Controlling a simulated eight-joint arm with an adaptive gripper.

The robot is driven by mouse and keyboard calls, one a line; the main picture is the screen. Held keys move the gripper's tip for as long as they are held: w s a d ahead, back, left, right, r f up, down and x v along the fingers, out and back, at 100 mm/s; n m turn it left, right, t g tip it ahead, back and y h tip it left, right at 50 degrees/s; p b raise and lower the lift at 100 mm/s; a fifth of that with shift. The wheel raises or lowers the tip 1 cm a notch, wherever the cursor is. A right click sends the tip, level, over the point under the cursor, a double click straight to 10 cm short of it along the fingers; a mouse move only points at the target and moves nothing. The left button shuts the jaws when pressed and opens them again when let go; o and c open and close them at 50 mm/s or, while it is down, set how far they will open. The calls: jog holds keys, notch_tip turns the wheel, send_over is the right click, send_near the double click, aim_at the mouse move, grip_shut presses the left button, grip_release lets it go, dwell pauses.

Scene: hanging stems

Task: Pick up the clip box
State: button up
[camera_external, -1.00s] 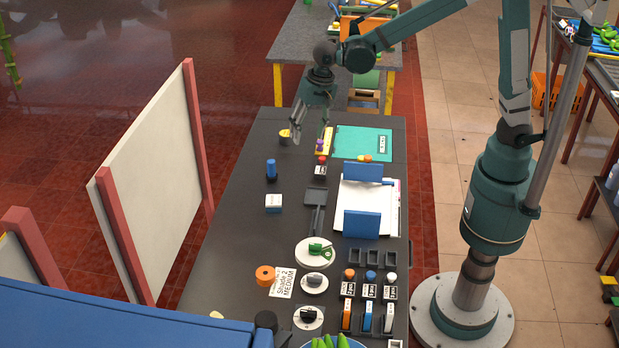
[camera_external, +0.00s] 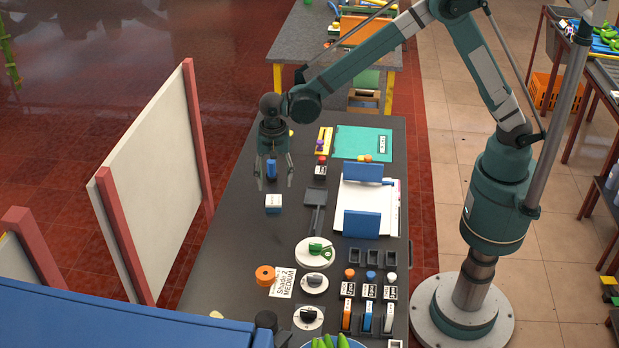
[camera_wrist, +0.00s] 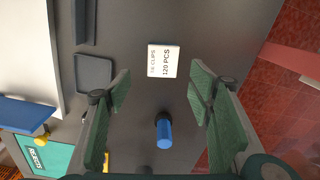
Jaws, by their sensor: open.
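The clip box (camera_external: 273,203) is a small white box with a blue lower edge, on the dark bench top left of the grey scoop-shaped tool. My gripper (camera_external: 274,184) is open and points down above the bench, just behind the box. In the wrist view my gripper (camera_wrist: 160,92) has its two green fingers wide apart with nothing held. A blue cylinder (camera_wrist: 164,130) stands between the fingers in that view, and the cylinder (camera_external: 271,168) shows behind the fingers in the external view.
A grey scoop-shaped tool (camera_external: 315,197) lies right of the box. A red-topped bottle (camera_external: 320,168), blue blocks (camera_external: 362,224) on a white sheet and a green mat (camera_external: 372,144) are farther right. The bench left of the box is clear; a white board (camera_external: 150,180) stands beyond.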

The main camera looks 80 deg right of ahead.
aim_at(274, 200)
jog(key=shift+w+a+f, duration=0.2)
jog(key=shift+a+f, duration=0.05)
jog(key=shift+f, duration=0.2)
jog(key=shift+w+a+f, duration=0.2)
jog(key=shift+f, duration=0.25)
jog(key=shift+f, duration=0.1)
jog(key=shift+f, duration=1.2)
jog(key=shift+f, duration=0.15)
jog(key=shift+s+d+f, duration=0.1)
jog(key=shift+d+f, duration=0.05)
jog(key=shift+f, duration=2.3)
jog(key=c, duration=0.9)
